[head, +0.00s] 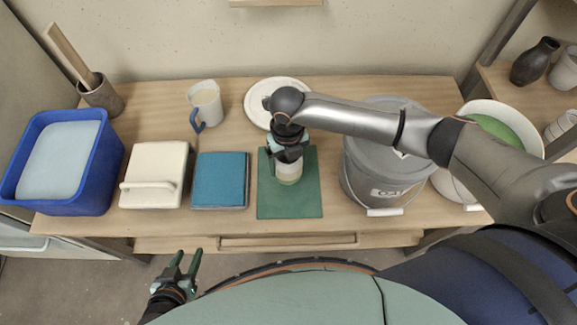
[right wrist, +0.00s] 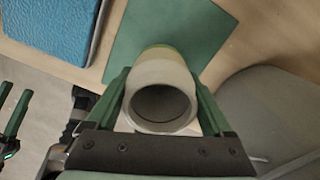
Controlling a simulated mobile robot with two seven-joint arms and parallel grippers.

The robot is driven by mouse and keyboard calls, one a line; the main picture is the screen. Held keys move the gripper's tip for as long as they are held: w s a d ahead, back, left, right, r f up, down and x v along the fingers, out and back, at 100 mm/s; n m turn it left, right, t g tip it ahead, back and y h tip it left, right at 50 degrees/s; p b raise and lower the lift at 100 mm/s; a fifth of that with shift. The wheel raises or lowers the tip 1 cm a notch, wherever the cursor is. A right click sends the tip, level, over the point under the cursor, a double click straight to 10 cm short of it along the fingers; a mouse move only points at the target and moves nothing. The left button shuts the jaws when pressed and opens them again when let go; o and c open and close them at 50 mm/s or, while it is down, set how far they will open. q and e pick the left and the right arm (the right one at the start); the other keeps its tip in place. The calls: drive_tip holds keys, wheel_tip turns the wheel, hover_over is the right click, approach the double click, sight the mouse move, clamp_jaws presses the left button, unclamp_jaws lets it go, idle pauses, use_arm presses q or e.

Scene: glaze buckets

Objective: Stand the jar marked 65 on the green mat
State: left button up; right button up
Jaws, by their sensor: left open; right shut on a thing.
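The green mat (head: 300,205) lies on the table in the middle. It also shows in the right wrist view (right wrist: 150,30). A pale jar with a greenish lower part (head: 288,172) is upright over the mat. My right gripper (head: 288,158) is shut on it from above. In the right wrist view the jar (right wrist: 162,75) sits between the two green fingers, its round open mouth facing the camera. I cannot read a number on it, nor tell whether its base touches the mat. My left gripper (head: 187,263) is open and empty, in front of the table's front edge.
A grey bucket (head: 365,185) stands close right of the mat, with a white bucket holding green glaze (head: 492,122) beyond. A blue book-like block (head: 220,180), white lidded box (head: 155,175) and blue tub (head: 97,165) stand left. A pitcher (head: 206,102) and white plate (head: 258,103) are behind.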

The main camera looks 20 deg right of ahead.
drive_tip(key=shift+w+d+f, duration=0.1)
drive_tip(key=shift+f, duration=0.8)
drive_tip(key=shift+w+d+f, duration=0.1)
drive_tip(key=shift+f, duration=0.8)
drive_tip(key=shift+f+b, duration=0.15)
drive_tip(key=shift+b, duration=0.15)
drive_tip(key=o, duration=1.5)
drive_tip(key=shift+r, duration=0.35)
wheel_tip(320, 180, up, 12)
drive_tip(key=p, duration=0.1)
drive_tip(key=shift+f, duration=0.15)
